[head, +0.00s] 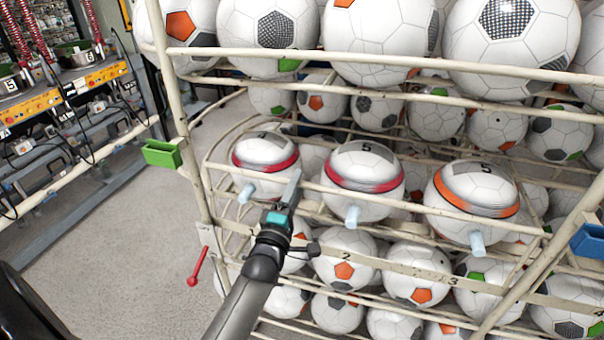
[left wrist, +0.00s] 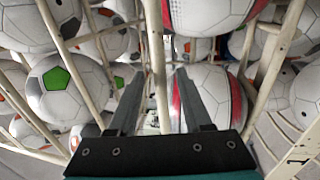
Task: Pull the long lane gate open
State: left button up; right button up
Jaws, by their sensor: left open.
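A cream rail (head: 308,184) crosses the rack in front of three striped balls; I cannot tell for sure whether it is the long lane gate. Light blue pegs (head: 353,216) stick out along it. My left gripper (head: 293,186) is at this rail, between the left and middle pegs. In the left wrist view its two fingers (left wrist: 157,85) are apart, with a cream bar (left wrist: 155,45) running between them. Contact with the bar cannot be told. A red-striped ball (head: 362,180) is close behind, to the gripper's right. My right gripper is not in view.
Balls fill the rack above and below the rail. A lower bar (head: 420,271) carries numbers. A red lever (head: 197,266) hangs at the left post, below a green block (head: 161,154). A blue block (head: 590,241) is at the right. The floor (head: 120,260) at left is clear.

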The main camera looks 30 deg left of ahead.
pick_arm(q)
jog(key=shift+x, duration=2.15)
jog(key=shift+c, duration=0.3)
grip_shut()
